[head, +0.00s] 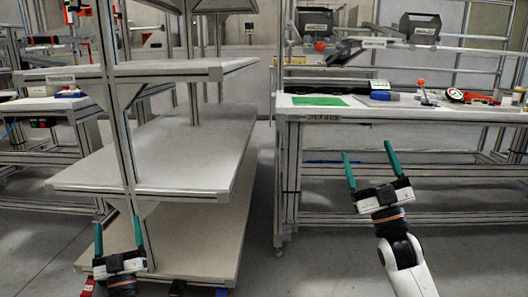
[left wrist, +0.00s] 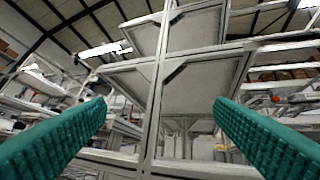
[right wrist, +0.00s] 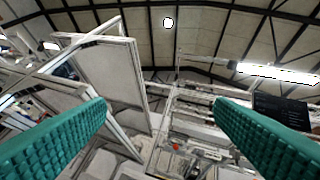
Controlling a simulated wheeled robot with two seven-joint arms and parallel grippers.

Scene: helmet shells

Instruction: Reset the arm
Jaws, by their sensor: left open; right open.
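My left gripper (head: 118,235) is at the lower left of the head view, in front of the shelf rack. Its two green fingers are apart and empty; they also show in the left wrist view (left wrist: 160,115). My right gripper (head: 368,164) is raised in front of the workbench in the head view, with its green fingers spread and nothing between them. It also shows in the right wrist view (right wrist: 160,115). No helmet shell can be made out in these frames.
A metal shelf rack (head: 160,155) with bare shelves stands at the left, close to my left gripper. A workbench (head: 400,117) at the right carries a green mat (head: 319,101), a blue item (head: 380,95) and other small things. Open floor (head: 310,265) lies between them.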

